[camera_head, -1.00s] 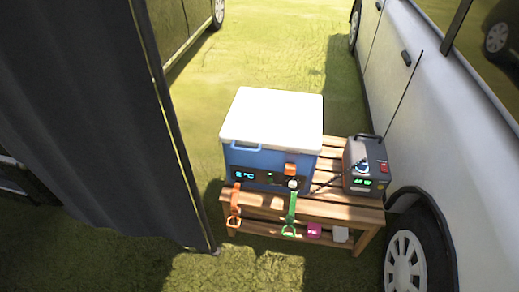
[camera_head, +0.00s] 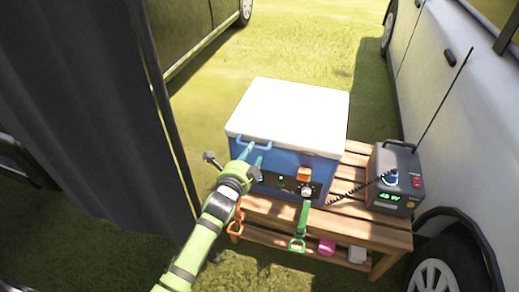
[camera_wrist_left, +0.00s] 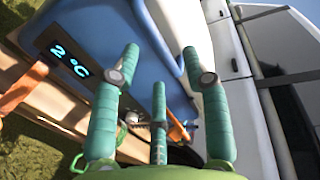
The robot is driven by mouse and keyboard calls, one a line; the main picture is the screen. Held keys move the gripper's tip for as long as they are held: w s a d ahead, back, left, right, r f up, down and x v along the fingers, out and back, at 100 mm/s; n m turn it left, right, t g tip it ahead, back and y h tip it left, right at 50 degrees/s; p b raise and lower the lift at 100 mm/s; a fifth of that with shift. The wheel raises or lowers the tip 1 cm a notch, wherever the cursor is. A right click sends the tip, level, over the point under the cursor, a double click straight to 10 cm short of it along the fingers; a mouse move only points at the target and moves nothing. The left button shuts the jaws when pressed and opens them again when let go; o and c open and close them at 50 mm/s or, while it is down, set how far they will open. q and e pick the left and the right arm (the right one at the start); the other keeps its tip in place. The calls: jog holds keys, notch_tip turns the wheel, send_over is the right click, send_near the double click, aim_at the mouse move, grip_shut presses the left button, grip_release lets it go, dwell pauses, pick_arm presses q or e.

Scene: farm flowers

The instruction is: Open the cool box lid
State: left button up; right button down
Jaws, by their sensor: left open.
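The cool box has a blue body (camera_head: 290,161) and a white lid (camera_head: 290,110); it stands on a slatted wooden table. The lid lies flat and closed on the body. A blue handle (camera_head: 253,141) shows at the left of the lid's front edge. My left gripper (camera_head: 253,158), on a green arm, is in front of the box's left front, just below that handle. Its green fingers are apart and empty; whether they touch the box I cannot tell. In the left wrist view the fingers (camera_wrist_left: 160,85) are spread before the blue box wall and a "2 °C" display (camera_wrist_left: 70,60). My right gripper is not in view.
A grey power unit (camera_head: 396,180) with a coiled cable stands right of the box on the table (camera_head: 355,225). Orange and green straps (camera_head: 303,222) hang at the front. A white vehicle (camera_head: 460,120) is close on the right; a dark curtain (camera_head: 90,110) is on the left.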

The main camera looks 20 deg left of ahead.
aim_at(254, 148)
pick_arm(q)
jog(key=x, duration=0.5)
jog(key=shift+b, duration=0.4)
jog(key=shift+s, duration=0.1)
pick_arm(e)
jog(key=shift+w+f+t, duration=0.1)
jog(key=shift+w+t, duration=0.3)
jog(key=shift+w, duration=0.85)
pick_arm(q)
grip_shut()
